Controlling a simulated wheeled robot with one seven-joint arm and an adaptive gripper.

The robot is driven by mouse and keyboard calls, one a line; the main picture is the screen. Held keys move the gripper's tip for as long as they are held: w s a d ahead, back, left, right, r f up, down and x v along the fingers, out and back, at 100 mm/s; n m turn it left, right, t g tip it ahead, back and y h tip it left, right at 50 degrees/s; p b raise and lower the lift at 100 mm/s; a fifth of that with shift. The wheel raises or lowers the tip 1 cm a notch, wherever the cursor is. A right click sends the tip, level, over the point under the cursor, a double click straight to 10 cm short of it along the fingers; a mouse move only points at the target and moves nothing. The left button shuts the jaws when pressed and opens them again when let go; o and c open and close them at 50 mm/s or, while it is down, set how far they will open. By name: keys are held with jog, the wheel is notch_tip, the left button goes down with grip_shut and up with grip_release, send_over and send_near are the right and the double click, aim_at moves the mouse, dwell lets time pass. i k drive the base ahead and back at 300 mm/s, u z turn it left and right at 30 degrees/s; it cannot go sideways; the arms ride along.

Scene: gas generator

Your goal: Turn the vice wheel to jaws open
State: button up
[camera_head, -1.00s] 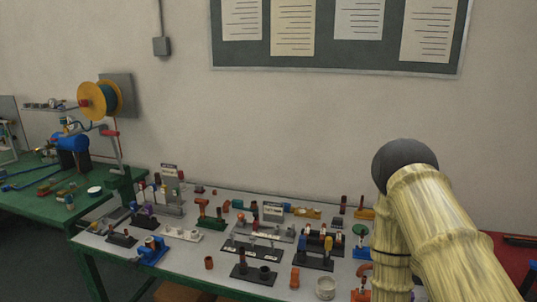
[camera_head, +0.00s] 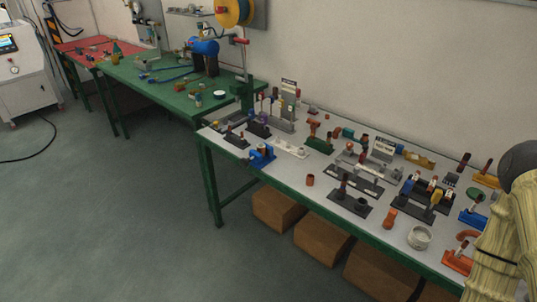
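A small blue fixture (camera_head: 262,157) that looks like a bench vice sits at the near left part of the grey-topped table (camera_head: 295,176). It has a lighter piece at its top; its wheel and jaw gap are too small to make out. My arm shows at the right edge, in front of the table's right end. My gripper is out of view.
Several small fixtures crowd the grey tabletop, with an orange-brown cup (camera_head: 310,180) and a white ring-shaped pot (camera_head: 419,238) near its front edge. Brown boxes (camera_head: 278,208) lie underneath. A green bench (camera_head: 150,88) adjoins at the left. The floor (camera_head: 110,220) in front is clear.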

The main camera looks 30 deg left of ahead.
aim_at(244, 163)
jog(key=z, duration=0.15)
jog(key=k, duration=0.4)
jog(key=u, duration=1.65)
jog(key=i, duration=1.1)
jog(key=u, duration=0.2)
